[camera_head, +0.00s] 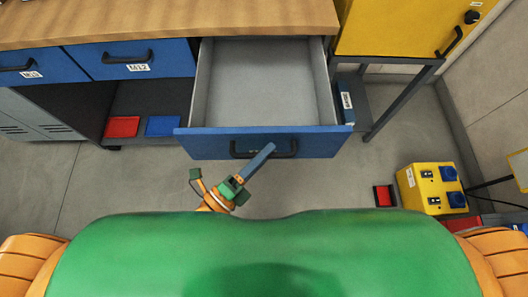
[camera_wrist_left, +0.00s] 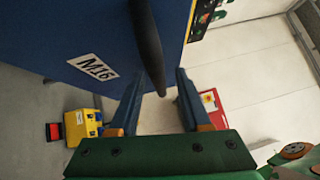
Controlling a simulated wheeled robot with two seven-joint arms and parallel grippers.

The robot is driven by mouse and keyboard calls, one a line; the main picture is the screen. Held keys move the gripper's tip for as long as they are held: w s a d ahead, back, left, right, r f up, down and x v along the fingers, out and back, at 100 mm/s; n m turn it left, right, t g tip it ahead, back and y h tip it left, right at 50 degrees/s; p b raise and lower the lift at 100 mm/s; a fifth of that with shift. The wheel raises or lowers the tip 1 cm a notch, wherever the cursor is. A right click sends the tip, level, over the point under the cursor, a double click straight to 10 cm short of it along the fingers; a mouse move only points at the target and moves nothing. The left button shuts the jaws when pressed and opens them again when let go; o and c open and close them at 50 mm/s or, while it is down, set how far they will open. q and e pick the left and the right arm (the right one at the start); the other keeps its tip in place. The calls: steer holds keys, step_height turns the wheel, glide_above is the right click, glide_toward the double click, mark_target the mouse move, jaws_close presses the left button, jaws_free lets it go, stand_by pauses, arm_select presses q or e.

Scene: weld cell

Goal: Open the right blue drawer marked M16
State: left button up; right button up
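The right blue drawer (camera_head: 320,144) is pulled far out, and its grey inside is empty. Its dark bar handle (camera_head: 290,150) is on the front. In the left wrist view the M16 label (camera_wrist_left: 93,66) shows on the blue drawer front (camera_wrist_left: 60,25), beside the handle (camera_wrist_left: 147,40). My left gripper (camera_head: 267,149) is at the handle in the head view. In the left wrist view its fingers (camera_wrist_left: 161,75) stand apart, with the handle's end between them and gaps visible. My right gripper is not in view.
The wooden worktop (camera_head: 160,18) is above the drawers. The M12 drawer (camera_head: 125,60) is shut. Red (camera_head: 122,127) and blue (camera_head: 162,126) bins sit on the lower shelf. A yellow cabinet (camera_head: 395,28) stands at right. A yellow box (camera_head: 412,185) is on the floor at right.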

arm_select(q)
steer(key=r+b+v, duration=0.1)
steer(key=v, duration=0.6)
steer(key=shift+f, duration=0.5)
steer(key=shift+f, duration=0.1)
steer(key=a+f+n+g+y, duration=0.1)
steer(key=a+f+n+y, duration=0.35)
steer(key=f, duration=0.25)
steer(key=a+f+n+g+y+p, duration=0.1)
steer(key=a+f+n+g+y, duration=0.15)
steer(key=f+n, duration=0.35)
steer(key=a+f+n+g+y, duration=0.1)
steer(key=a+f+n+y, duration=0.3)
steer(key=f, duration=0.4)
steer(key=s+a+f+n+g+y, duration=0.1)
steer(key=s+f+n+g, duration=0.3)
steer(key=s, duration=0.4)
steer(key=s+a+f+n+g+y+p, duration=0.1)
steer(key=s+a+f+n+g+y, duration=0.1)
steer(key=s+f+n+g, duration=0.2)
steer(key=s+f+n, duration=0.3)
steer(key=s, duration=0.1)
steer(key=shift+n, duration=0.35)
